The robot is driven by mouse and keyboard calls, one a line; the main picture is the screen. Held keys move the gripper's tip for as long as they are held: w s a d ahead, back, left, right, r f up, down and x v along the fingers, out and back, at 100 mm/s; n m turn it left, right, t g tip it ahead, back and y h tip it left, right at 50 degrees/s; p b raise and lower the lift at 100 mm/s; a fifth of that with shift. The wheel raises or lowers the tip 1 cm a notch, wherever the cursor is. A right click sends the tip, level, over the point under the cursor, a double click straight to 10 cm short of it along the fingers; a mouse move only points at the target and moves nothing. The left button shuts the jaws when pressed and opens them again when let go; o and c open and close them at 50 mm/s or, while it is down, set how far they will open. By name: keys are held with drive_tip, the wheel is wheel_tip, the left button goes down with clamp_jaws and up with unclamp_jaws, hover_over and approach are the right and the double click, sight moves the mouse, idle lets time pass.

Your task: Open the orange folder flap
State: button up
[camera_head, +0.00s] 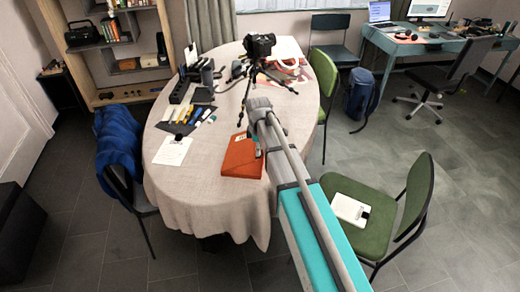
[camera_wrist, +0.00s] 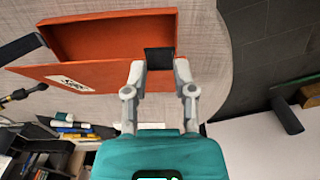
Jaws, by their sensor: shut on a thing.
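The orange folder (camera_head: 241,160) lies on the cloth-covered round table, near its front edge. In the wrist view the folder's body (camera_wrist: 110,38) shows as a shallow orange tray. Its flap (camera_wrist: 100,72), with a white label, is parted from the body along part of its edge. A black tab (camera_wrist: 160,58) sits at the flap's edge. My gripper (camera_wrist: 160,70) is shut on this tab, one finger on each side. In the head view my gripper (camera_head: 258,150) is at the folder's right side, and the arm partly hides it.
The table (camera_head: 165,185) also holds a camera on a tripod (camera_head: 262,60), pens and a paper sheet (camera_head: 173,151) left of the folder. A green chair (camera_head: 400,205) with a white item stands right of my arm. A blue jacket (camera_head: 118,140) hangs on the left chair.

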drive_tip(key=shift+w+a+r+p, duration=0.1)
drive_tip(key=shift+a+r+p, duration=0.35)
drive_tip(key=shift+r, duration=0.3)
drive_tip(key=shift+w+a+r+p, duration=0.2)
drive_tip(key=shift+a+r+p, duration=0.65)
drive_tip(key=shift+p, duration=0.15)
drive_tip(key=shift+a+r, duration=0.15)
drive_tip(key=shift+a, duration=0.05)
idle(0.4)
drive_tip(key=shift+w+a+r+p, duration=0.2)
drive_tip(key=shift+a+r+p, duration=0.6)
drive_tip(key=shift+a+p, duration=0.2)
idle(0.3)
